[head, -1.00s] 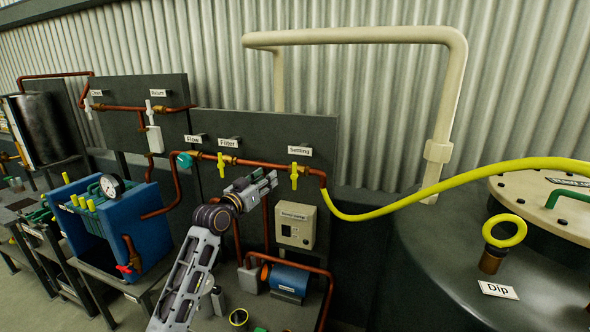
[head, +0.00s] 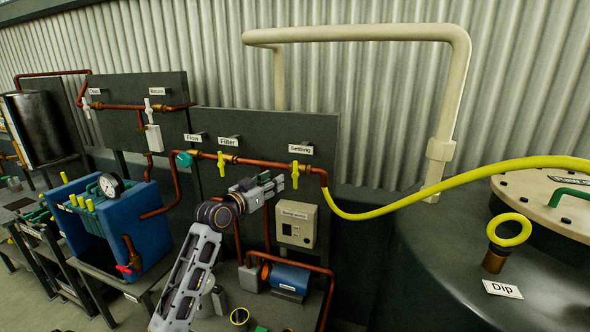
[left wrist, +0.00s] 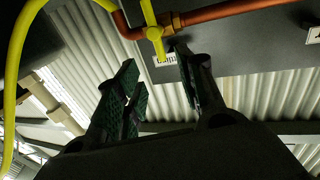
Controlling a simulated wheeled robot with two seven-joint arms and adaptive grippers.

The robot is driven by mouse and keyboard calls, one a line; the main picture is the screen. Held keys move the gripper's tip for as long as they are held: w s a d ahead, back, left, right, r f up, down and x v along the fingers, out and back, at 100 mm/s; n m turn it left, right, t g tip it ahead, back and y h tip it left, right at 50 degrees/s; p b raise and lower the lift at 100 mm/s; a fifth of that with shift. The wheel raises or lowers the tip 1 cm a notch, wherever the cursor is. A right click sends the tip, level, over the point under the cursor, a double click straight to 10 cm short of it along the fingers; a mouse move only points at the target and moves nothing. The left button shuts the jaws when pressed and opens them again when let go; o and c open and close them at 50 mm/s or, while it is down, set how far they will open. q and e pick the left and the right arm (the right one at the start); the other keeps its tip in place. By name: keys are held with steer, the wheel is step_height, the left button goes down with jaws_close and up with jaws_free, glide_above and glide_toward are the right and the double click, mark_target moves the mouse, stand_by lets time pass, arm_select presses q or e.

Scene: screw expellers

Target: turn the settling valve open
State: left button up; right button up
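The settling valve (head: 296,174) has a yellow handle hanging roughly upright on the copper pipe, below the Settling label (head: 301,149). In the left wrist view the yellow handle (left wrist: 152,32) is at the top, just beyond the fingers. My left gripper (head: 279,182) is just left of the handle's lower end in the head view. In the left wrist view the left gripper (left wrist: 158,82) has its two fingers spread with an empty gap. Whether a finger touches the handle is hard to tell. My right gripper is not in view.
A beige control box (head: 296,224) and blue pump (head: 287,277) are below. A yellow hose (head: 440,186) runs right to a tank with a Dip label (head: 502,289).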

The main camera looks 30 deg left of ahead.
mark_target(295, 173)
arm_select(q)
steer(key=shift+w, duration=0.2)
steer(key=shift+w+d+p, duration=0.2)
steer(key=shift+w+p, duration=1.35)
steer(key=shift+w, duration=5.15)
steer(key=shift+c, duration=0.2)
jaws_close()
